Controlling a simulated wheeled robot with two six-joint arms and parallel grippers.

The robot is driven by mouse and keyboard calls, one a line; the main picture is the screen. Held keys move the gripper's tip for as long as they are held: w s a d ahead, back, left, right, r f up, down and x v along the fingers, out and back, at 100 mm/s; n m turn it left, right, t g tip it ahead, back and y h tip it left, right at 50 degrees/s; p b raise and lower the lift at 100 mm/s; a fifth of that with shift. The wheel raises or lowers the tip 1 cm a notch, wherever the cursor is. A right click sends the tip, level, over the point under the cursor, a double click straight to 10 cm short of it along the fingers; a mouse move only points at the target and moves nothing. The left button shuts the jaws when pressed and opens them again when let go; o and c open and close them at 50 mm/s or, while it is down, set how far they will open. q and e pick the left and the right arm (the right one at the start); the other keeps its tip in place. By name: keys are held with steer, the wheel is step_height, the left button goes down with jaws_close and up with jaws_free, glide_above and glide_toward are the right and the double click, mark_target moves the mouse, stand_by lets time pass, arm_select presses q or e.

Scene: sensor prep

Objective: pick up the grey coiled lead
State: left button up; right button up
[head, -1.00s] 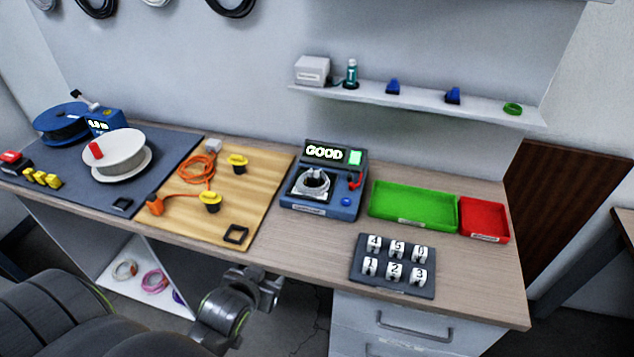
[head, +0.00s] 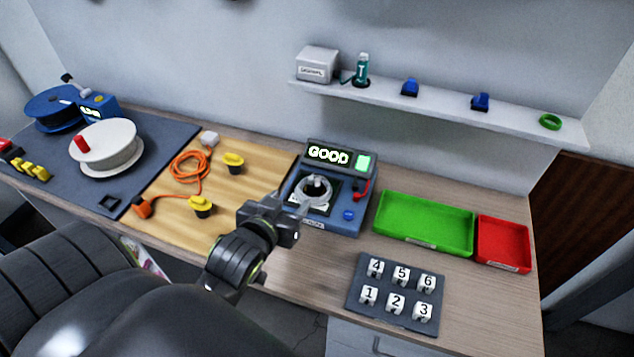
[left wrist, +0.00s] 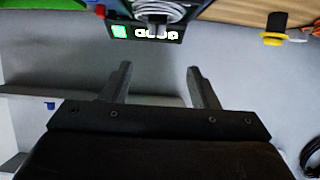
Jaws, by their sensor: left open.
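The grey coiled lead (head: 314,190) sits on top of the blue tester (head: 348,226), whose screen reads GOOD. In the left wrist view the coil (left wrist: 172,9) shows at the top edge, partly cut off, in front of the lit screen. My left gripper (head: 292,203) is open and empty, at the front left of the tester, short of the coil. Its two fingers (left wrist: 158,70) stand apart in the left wrist view with nothing between them. My right gripper is not in view.
A green tray (head: 425,225) and a red tray (head: 503,244) lie right of the tester. Numbered tags stand on a dark board (head: 362,297) in front. An orange cable (head: 188,167) and yellow-topped pieces lie on the wooden board (head: 222,185) to the left. A shelf (head: 450,108) hangs above.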

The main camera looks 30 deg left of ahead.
mark_target(313, 182)
arm_select(q)
steer(key=p+x, duration=0.1)
steer(key=x, duration=0.7)
steer(key=shift+w, duration=0.2)
steer(key=shift+w+a+f, duration=0.15)
steer(key=shift+w+f, duration=0.2)
steer(key=shift+w, duration=0.25)
steer(key=x, duration=0.1)
steer(key=p+x, duration=0.1)
steer(key=x, duration=0.2)
steer(key=shift+d+f+p, duration=0.3)
steer(key=shift+d, duration=0.1)
steer(key=shift+w+a+f, duration=0.15)
steer(key=shift+w+f, duration=0.15)
steer(key=shift+w, duration=0.25)
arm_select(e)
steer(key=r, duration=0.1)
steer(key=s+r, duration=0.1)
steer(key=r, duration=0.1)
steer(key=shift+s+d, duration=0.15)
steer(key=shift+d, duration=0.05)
arm_select(q)
steer(key=c, duration=1.1)
